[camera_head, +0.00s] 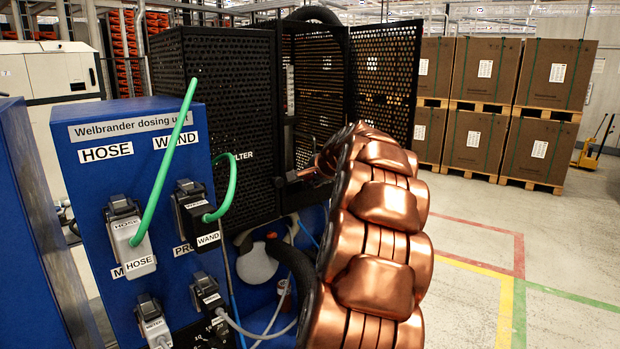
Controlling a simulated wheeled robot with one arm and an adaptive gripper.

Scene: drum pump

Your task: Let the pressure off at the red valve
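I cannot make out a red valve for certain. A large copper-coloured, segmented arm with black edges, which looks like mine, fills the middle foreground and hides part of the opening. Its far end reaches toward the black perforated cabinet (222,100). I cannot see anything held.
The blue dosing unit (125,190) stands at left, with HOSE (126,232) and WAND (196,210) plugs, green cables and smaller plugs below. A perforated door (386,80) stands open behind. Stacked cartons (484,75) on pallets are at back right. The right-hand floor (560,250) is clear.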

